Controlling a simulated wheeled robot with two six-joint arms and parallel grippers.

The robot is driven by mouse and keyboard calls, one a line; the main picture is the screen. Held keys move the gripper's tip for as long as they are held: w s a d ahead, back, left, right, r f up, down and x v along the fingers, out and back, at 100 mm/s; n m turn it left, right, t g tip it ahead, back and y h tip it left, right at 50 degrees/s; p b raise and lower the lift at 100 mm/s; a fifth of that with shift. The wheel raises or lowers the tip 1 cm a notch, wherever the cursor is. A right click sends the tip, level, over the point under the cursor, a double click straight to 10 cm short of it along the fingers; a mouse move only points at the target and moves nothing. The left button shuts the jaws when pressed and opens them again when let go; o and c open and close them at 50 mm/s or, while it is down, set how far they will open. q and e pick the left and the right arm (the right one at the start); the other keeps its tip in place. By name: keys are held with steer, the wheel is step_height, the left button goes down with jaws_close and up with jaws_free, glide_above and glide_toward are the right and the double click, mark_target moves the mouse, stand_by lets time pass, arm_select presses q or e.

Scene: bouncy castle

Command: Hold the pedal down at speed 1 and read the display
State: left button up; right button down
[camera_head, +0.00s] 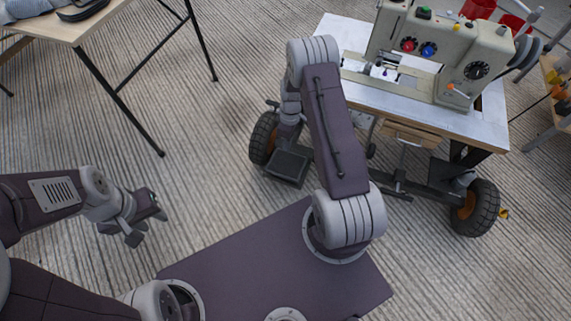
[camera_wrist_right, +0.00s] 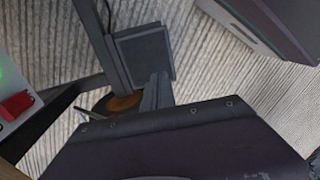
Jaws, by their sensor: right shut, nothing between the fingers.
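A dark flat plate (camera_head: 290,168) that looks like the pedal lies low beside the left wheel of the sewing table in the head view. My right arm reaches over to it, and its wrist is just above the plate; its gripper is largely hidden there. In the right wrist view my right gripper (camera_wrist_right: 156,90) appears shut and empty, close to a dark square plate (camera_wrist_right: 145,55); I cannot tell whether they touch. The cream sewing machine (camera_head: 440,50) stands on the table. No readable display shows. My left gripper (camera_head: 148,220) is open and empty above the floor.
The white sewing table (camera_head: 350,32) has a wheeled frame with a right wheel (camera_head: 474,208). A panel (camera_wrist_right: 12,95) with a green light and red switch is at the left in the wrist view. Another table (camera_head: 45,28) stands upper left. Ribbed floor between them is clear.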

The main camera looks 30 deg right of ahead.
mark_target(285, 170)
steer(key=f+b, duration=0.2)
steer(key=f, duration=0.2)
steer(key=a+f+b, duration=0.1)
steer(key=f+b, duration=0.2)
steer(key=f, duration=0.2)
steer(key=s+f+b, duration=0.1)
steer(key=f+b, duration=0.2)
steer(key=f, duration=0.1)
steer(key=shift+s+a+f, duration=0.1)
steer(key=shift+a+f, duration=0.15)
steer(key=shift+f, duration=0.15)
